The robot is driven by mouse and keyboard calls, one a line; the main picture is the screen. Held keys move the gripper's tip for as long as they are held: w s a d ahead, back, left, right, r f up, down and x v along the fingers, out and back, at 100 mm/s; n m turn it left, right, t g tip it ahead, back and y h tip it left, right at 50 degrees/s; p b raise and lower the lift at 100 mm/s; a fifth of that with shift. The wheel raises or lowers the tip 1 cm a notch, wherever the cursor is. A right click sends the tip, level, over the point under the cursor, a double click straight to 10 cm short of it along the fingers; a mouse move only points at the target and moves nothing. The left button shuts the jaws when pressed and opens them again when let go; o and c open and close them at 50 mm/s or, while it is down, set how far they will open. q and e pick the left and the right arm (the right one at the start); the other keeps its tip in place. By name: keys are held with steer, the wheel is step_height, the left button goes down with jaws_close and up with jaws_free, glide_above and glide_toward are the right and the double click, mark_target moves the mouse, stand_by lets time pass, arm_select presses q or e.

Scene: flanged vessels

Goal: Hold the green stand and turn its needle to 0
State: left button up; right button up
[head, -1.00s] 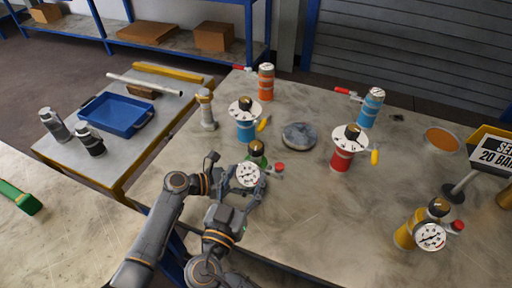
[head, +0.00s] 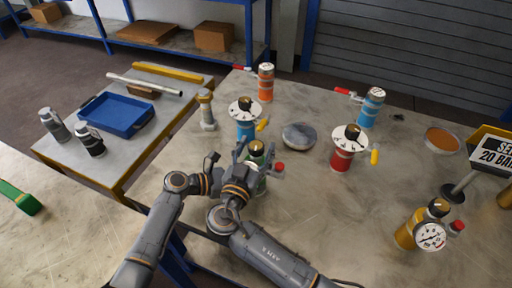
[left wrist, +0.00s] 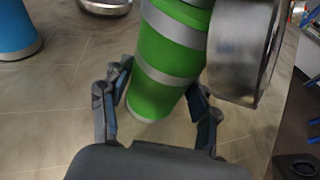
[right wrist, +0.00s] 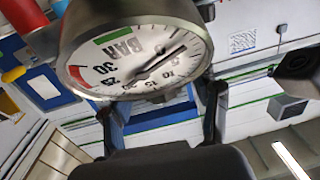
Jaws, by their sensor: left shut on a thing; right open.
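The green stand (head: 262,184) stands upright near the table's front edge, mostly hidden by my arms in the head view. In the left wrist view my left gripper (left wrist: 160,92) is shut around its green body (left wrist: 168,50), below the round metal gauge housing (left wrist: 240,50). My right gripper (head: 252,160) is in front of the gauge. In the right wrist view it is open (right wrist: 160,106), its fingers reaching under the dial (right wrist: 135,62); contact is unclear. The black needle (right wrist: 160,64) lies along the low-number side, near 5; its exact reading is unclear.
A blue-banded vessel (head: 245,129) stands just behind the green stand. A red vessel (head: 342,158) and a grey disc (head: 299,136) are to the right. A yellow vessel with a gauge (head: 407,235) is at the front right. The middle front of the table is clear.

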steer(key=c, duration=1.2)
steer(key=shift+n+y, duration=0.4)
steer(key=shift+d+f+n+t+y, duration=0.15)
steer(key=shift+n+t+y, duration=0.3)
steer(key=shift+y, duration=0.45)
steer(key=n+y, duration=0.2)
steer(key=y, duration=0.1)
steer(key=n+y, duration=0.2)
steer(key=y, duration=0.1)
steer(key=shift+d+y, duration=0.1)
steer(key=shift+y, duration=0.2)
steer(key=n+g+y, duration=0.1)
steer(key=n+y, duration=0.1)
steer(key=y, duration=0.1)
steer(key=n+g+y, duration=0.1)
steer(key=n+y, duration=0.1)
steer(key=y, duration=0.1)
steer(key=shift+n+g, duration=0.35)
steer(key=shift+n+g+y, duration=1)
steer(key=shift+y, duration=0.4)
